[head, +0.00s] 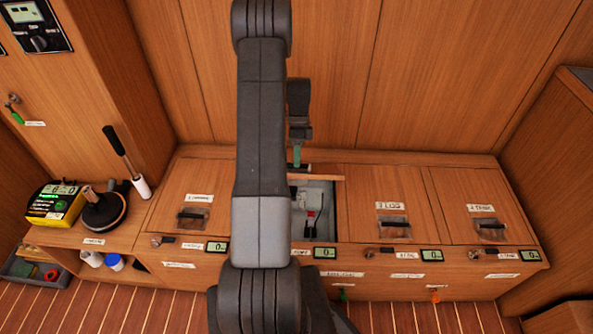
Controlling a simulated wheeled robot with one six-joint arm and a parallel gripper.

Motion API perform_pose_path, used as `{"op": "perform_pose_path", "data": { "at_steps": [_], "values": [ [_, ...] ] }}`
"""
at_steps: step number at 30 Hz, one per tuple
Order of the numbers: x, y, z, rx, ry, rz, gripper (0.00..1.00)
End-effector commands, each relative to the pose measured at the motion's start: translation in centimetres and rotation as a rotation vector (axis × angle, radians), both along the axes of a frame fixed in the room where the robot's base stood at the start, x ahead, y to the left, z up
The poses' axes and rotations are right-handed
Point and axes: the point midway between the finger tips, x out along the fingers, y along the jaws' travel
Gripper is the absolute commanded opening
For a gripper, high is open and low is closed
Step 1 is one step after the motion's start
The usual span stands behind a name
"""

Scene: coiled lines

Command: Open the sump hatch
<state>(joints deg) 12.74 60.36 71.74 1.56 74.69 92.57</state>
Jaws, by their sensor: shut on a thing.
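The second hatch from the left in the low bench stands open. Its lid (326,178) is raised and shows nearly edge-on as a thin wooden strip. Below it is a grey-walled opening (322,200) with small red and black parts inside. My gripper (298,163) is at the lid's far side, shut on what looks like the lid's dark handle. My arm hides the left part of the opening and lid. No label shows on this lid, so I cannot read whether it is the sump hatch.
Closed hatches with dark handles lie to the left (192,218) and right (393,227), with another at far right (491,229). Small displays and latches line the bench front. A yellow meter (55,204) and a black plunger-like tool (105,210) stand on the left shelf.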

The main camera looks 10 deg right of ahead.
Motion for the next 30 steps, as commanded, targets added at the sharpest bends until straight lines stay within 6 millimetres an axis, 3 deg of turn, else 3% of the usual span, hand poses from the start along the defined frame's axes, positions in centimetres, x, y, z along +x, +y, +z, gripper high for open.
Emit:
{"op": "perform_pose_path", "data": {
  "at_steps": [1, 9, 25, 26, 27, 30],
  "values": [
    [1.6, -0.5, 0.4, -0.010, -0.032, 0.001, 0.00],
    [3.7, -1.1, 1.5, -0.009, -0.027, 0.002, 0.00],
    [4.2, -1.2, 1.7, -0.008, -0.025, 0.001, 0.00],
    [4.2, -1.2, 1.7, -0.008, -0.025, 0.001, 0.28],
    [4.2, -1.2, 1.7, -0.007, -0.025, 0.001, 0.36],
    [4.2, -1.2, 1.7, -0.007, -0.025, 0.001, 0.36]
  ]
}}
